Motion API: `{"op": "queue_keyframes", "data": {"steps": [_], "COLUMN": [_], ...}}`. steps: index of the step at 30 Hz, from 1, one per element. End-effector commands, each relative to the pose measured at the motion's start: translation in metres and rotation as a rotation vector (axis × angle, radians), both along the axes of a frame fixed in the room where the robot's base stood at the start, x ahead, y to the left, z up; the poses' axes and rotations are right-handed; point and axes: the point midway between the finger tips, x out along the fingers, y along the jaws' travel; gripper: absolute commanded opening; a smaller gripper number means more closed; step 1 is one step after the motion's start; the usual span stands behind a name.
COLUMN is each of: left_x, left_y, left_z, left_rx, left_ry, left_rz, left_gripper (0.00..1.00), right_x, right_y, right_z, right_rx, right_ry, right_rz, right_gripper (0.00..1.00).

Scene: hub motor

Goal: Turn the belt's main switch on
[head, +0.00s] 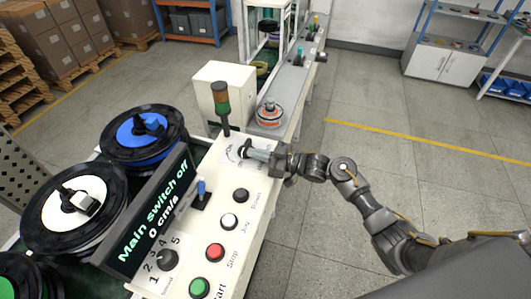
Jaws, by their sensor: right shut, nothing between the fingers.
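The belt's control panel (263,187) runs up the middle of the head view. Its display (152,213) reads "Main switch off" and "0 cm/s". My right gripper (251,153) is shut at the far end of the panel, with its fingertips over or against the main switch's round white plate (232,154). The fingers hide most of the switch, so I cannot tell whether they touch its knob or how it is turned. My left gripper is not in view.
The panel also carries a blue-handled lever (201,191), a white button (240,195), a black button (229,220), a red button (215,252), a green button (199,287) and a speed knob (168,260). A signal tower (221,102) stands close behind my right gripper. The floor at right is clear.

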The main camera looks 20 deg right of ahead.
Motion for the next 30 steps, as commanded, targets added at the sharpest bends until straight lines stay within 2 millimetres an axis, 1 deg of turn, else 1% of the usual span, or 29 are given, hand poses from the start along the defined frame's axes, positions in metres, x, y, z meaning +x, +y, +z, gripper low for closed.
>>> {"op": "queue_keyframes", "data": {"steps": [11,15,18,26,30], "left_x": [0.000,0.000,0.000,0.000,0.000], "left_y": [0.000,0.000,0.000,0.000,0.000], "left_z": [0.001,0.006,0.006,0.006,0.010], "left_rx": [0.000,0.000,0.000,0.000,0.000], "left_ry": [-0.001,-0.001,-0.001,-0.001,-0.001], "left_rz": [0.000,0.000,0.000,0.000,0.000], "left_gripper": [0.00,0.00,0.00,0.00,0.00], "right_x": [0.001,-0.004,-0.005,-0.005,-0.009], "right_y": [0.002,0.013,0.020,0.019,0.016], "right_z": [0.000,0.001,0.000,0.000,0.001], "right_rx": [-0.001,0.000,-0.001,0.001,0.000], "right_ry": [-0.001,0.000,-0.001,-0.001,0.000], "right_rz": [0.000,0.004,0.003,0.002,0.004], "right_gripper": [0.00,0.00,0.00,0.00,0.00]}}
